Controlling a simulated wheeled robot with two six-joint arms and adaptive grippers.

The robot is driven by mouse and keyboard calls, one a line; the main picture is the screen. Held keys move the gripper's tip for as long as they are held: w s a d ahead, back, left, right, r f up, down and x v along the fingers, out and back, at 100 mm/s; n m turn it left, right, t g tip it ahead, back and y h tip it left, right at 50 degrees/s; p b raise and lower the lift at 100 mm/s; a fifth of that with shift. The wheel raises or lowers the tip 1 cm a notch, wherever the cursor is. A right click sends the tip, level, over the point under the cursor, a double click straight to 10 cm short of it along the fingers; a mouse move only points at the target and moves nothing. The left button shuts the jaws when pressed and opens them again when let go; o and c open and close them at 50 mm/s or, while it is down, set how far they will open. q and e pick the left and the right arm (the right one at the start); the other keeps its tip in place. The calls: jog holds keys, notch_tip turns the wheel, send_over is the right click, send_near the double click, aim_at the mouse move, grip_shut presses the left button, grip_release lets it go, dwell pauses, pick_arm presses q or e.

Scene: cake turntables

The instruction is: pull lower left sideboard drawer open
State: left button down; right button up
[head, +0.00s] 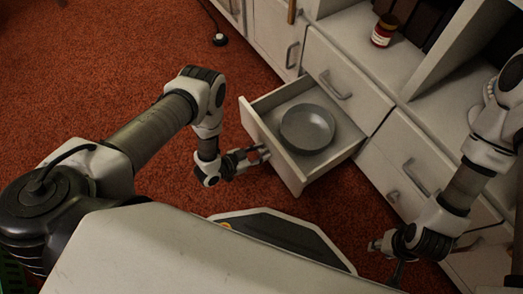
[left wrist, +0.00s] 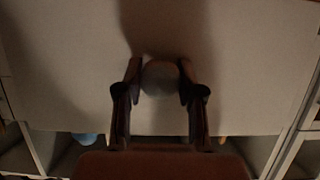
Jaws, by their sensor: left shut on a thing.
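The lower left sideboard drawer (head: 274,151) is pulled well out in the head view, with a grey round dish (head: 307,128) inside. My left gripper (head: 260,155) is at the drawer's front face, shut on its handle. The left wrist view shows the pale drawer front (left wrist: 245,75) filling most of the picture. There a rounded grey handle (left wrist: 160,78) sits between the two dark fingers. Most of the handle is hidden in the head view. My right gripper (head: 384,258) is at the lower right, empty, with its fingers apart, in front of the sideboard.
Above the open drawer is a closed drawer (head: 345,78) with a metal handle. More closed drawers (head: 408,160) stand to the right. A jar with a red label (head: 384,30) stands on an open shelf. Red carpet (head: 105,65) is clear at the left.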

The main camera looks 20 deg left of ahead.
pick_arm(q)
jog(key=c, duration=0.7)
grip_release()
jog(key=v, duration=1.2)
jog(key=shift+f, duration=0.1)
